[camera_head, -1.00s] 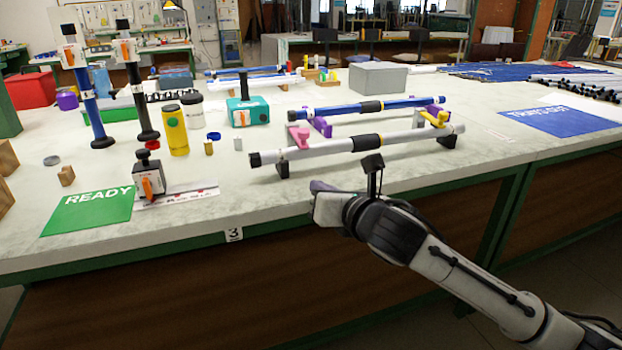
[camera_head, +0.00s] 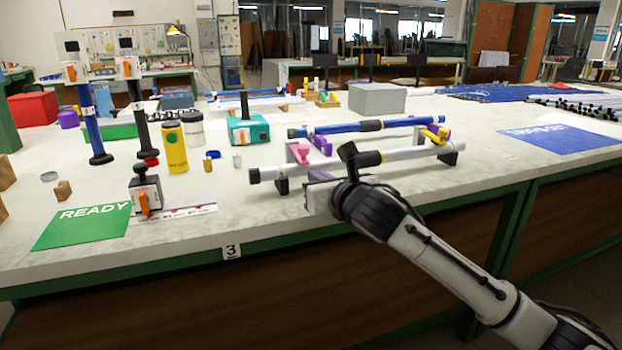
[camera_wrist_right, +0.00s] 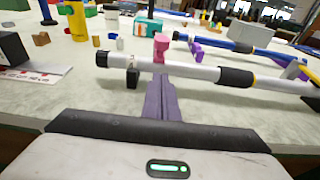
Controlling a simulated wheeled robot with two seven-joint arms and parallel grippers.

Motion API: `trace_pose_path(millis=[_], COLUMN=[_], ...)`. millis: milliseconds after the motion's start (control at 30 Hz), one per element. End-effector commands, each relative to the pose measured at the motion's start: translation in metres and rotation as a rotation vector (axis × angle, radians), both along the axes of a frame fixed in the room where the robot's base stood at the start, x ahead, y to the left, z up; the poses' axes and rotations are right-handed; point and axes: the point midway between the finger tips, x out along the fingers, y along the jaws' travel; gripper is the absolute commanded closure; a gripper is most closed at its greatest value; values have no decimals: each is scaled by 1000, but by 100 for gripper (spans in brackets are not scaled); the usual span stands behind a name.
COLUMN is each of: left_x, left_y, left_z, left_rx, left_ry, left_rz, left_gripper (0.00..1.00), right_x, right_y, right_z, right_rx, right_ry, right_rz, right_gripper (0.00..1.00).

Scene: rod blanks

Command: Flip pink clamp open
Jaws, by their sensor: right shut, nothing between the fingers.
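The pink clamp (camera_head: 299,152) sits at the left part of the rod fixture, just behind the white rod (camera_head: 275,173). In the right wrist view the pink clamp (camera_wrist_right: 161,46) stands straight beyond the fingers, past the white rod (camera_wrist_right: 195,72). My right gripper (camera_head: 316,178) is in front of the white rod near its left end. In the wrist view its purple fingers (camera_wrist_right: 161,98) are together with nothing between them, their tips close to the rod. Whether the tips touch the rod, I cannot tell. My left gripper is not in view.
A blue rod (camera_head: 340,128) lies behind the white one, with a purple clamp (camera_head: 322,144) near it and a yellow clamp (camera_head: 433,136) at the right end. A teal box (camera_head: 249,131) stands behind left. A green READY mat (camera_head: 85,226) lies front left.

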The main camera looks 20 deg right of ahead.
Motion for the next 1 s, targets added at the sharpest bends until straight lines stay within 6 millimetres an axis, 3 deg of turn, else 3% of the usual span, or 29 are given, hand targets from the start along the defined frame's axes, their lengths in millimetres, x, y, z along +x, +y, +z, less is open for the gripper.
trace_pose_path(millis=[167,300,867,1000], left_x=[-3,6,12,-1], left_y=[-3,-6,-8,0], left_z=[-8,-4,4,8], left_rx=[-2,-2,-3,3], left_ry=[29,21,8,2], left_rz=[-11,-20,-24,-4], left_gripper=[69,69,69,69], right_x=[26,37,40,40], right_y=[1,1,2,1], right_z=[-6,-8,-5,1], right_rx=[2,1,0,-1], right_ry=[-1,-1,4,22], right_rz=[0,0,0,0], right_gripper=[100,100,100,100])
